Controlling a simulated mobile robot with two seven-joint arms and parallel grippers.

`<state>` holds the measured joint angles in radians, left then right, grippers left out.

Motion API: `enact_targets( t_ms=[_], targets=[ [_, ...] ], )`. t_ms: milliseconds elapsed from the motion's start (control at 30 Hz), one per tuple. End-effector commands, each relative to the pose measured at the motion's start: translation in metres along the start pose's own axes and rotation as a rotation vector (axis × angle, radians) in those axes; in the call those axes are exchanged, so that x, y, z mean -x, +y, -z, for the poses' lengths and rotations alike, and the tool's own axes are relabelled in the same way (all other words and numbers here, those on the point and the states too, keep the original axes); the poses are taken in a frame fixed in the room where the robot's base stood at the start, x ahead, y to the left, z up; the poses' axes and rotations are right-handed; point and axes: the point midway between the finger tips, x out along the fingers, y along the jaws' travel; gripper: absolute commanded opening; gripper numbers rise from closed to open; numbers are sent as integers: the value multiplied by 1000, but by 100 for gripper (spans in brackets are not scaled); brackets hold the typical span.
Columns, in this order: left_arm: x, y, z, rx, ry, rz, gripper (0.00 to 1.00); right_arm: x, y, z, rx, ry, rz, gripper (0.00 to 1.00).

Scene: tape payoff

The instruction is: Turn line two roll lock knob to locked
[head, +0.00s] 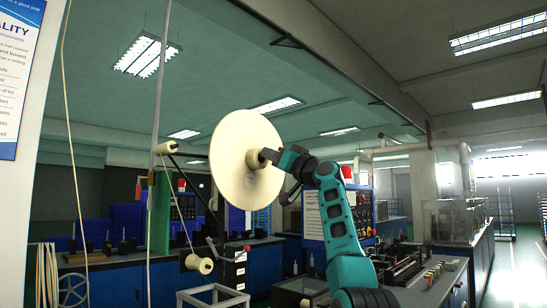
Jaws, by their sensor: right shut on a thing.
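A large cream disc-shaped roll (232,155) stands upright in the middle of the head view. A short cream hub (254,159) sticks out from its centre. My right gripper (266,156) reaches in from the lower right and is shut at this hub, where the knob would be. The gripped part is mostly hidden by the fingers, and I cannot read the knob's setting. My left gripper is not in view.
Cream tape strands hang at the left, and small cream rollers (199,264) sit left of and below the disc. A red-ball lever (247,248) stands below it. Machines and benches (440,275) fill the right side.

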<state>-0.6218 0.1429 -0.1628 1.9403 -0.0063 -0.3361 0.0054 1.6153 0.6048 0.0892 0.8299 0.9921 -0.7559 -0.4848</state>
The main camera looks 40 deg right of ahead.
Motion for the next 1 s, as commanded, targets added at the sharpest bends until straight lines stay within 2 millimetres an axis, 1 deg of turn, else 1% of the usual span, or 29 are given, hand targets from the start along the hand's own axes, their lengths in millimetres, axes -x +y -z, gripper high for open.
enact_targets(
  t_ms=[267, 1000],
  targets=[
    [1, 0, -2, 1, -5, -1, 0, 0, -2, 0, -163, 3, -67, 0],
    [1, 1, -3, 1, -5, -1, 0, -1, -6, 2, -813, 10, -332, 0]
  ],
)
